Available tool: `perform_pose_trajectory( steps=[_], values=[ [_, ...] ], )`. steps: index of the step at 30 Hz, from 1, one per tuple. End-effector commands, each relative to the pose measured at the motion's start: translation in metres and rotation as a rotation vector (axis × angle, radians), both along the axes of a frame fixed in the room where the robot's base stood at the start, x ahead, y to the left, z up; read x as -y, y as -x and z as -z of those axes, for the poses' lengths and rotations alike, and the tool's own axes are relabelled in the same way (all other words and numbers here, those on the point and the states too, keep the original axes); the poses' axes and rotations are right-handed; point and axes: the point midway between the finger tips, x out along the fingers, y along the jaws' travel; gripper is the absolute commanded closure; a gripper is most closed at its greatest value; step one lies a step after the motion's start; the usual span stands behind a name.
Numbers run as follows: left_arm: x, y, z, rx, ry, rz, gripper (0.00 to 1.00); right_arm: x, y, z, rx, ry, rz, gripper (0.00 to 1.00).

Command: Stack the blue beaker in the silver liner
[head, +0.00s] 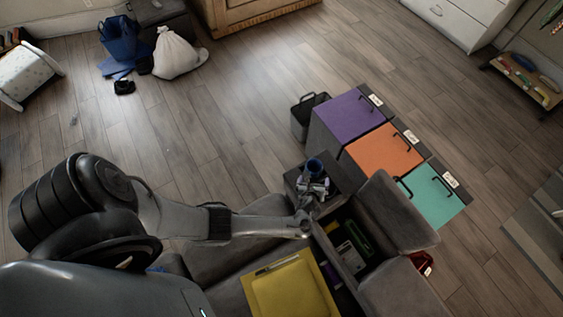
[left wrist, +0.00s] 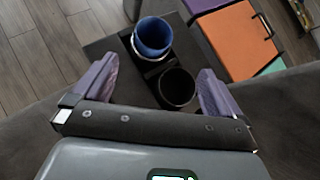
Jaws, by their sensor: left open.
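The blue beaker (left wrist: 153,35) stands at the top of the left wrist view, with a silvery rim (left wrist: 140,50) showing around its lower side. This looks like the silver liner around the beaker, but I cannot tell how deep the beaker sits. The beaker also shows small in the head view (head: 314,165), on the dark console of the sofa. My left gripper (left wrist: 158,68) is open and empty; its purple fingers are apart, on the near side of the beaker and not touching it. In the head view the left gripper (head: 316,187) is just below the beaker. My right gripper is not in view.
A dark, empty round cup holder (left wrist: 177,88) is beside the beaker, between the fingers. An open sofa compartment (head: 350,250) holds several items. A yellow tray (head: 290,290) lies on the seat. Purple (head: 348,122), orange (head: 383,152) and teal (head: 432,194) bins stand behind.

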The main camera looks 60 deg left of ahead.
Motion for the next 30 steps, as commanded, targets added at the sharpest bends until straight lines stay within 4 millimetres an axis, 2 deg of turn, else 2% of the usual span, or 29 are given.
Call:
perform_pose_trajectory(
  steps=[3,6,8,12,15,21,25,30],
  values=[
    [0.027,0.019,0.003,0.041,0.251,-0.148,0.0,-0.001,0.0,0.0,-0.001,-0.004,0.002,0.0],
    [0.053,0.038,-0.005,0.076,0.514,-0.336,0.0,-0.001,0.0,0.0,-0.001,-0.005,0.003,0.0],
    [0.066,0.051,-0.017,0.093,0.673,-0.469,0.0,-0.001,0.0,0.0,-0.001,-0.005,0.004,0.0],
    [0.086,0.086,-0.061,0.12,0.987,-0.803,0.0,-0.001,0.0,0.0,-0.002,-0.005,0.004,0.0],
    [0.089,0.113,-0.102,0.142,1.147,-1.039,0.0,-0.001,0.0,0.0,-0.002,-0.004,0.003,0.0],
    [0.078,0.166,-0.183,0.21,1.306,-1.435,0.0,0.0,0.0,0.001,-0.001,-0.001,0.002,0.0],
    [0.068,0.194,-0.222,0.267,1.337,-1.605,0.0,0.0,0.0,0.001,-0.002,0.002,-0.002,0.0],
    [0.06,0.214,-0.25,0.325,1.349,-1.724,0.0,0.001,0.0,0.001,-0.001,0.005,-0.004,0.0]
  ],
)
